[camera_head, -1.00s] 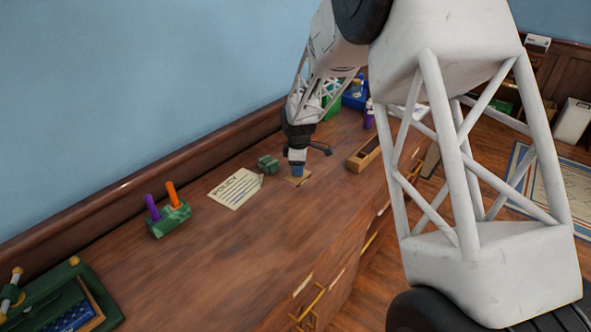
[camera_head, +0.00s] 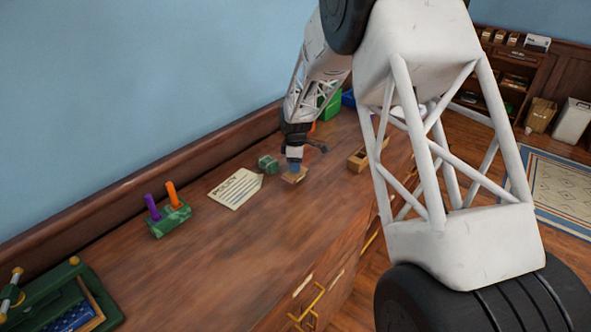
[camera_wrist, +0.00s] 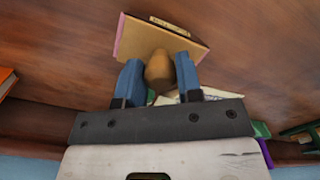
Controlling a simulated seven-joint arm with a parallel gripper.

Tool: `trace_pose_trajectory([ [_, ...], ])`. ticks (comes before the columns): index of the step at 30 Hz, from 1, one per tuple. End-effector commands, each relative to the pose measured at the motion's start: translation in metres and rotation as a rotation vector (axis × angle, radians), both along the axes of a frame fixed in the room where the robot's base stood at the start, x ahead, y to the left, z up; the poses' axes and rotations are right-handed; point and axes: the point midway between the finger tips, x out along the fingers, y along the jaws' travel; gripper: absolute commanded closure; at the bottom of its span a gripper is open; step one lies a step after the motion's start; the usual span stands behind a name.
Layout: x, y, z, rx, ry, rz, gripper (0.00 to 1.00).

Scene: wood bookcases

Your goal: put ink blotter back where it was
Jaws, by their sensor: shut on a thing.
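The ink blotter (camera_wrist: 135,40) is a tan block with a pinkish edge and a rounded wooden knob. My gripper (camera_wrist: 159,80) is shut on that knob, with one blue finger on each side in the wrist view. In the head view the blotter (camera_head: 295,178) is below my gripper (camera_head: 294,166), at or just above the wooden desk top (camera_head: 215,240). I cannot tell whether its underside touches the desk.
A green block (camera_head: 268,164) and a written paper (camera_head: 236,188) lie left of the blotter. A green holder (camera_head: 170,220) with purple and orange sticks is farther left. A wooden box (camera_head: 358,160) lies to the right. The desk's front middle is clear.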

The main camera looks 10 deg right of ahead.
Motion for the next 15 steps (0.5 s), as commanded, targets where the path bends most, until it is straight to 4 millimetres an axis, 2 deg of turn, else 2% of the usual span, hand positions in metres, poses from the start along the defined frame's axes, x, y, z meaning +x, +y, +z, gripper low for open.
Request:
trace_pose_trajectory([
  [6, 0.000, 0.000, -0.020, 0.000, 0.000, 0.000, 0.95],
  [15, 0.000, 0.000, -0.022, 0.000, -0.001, 0.000, 0.95],
])
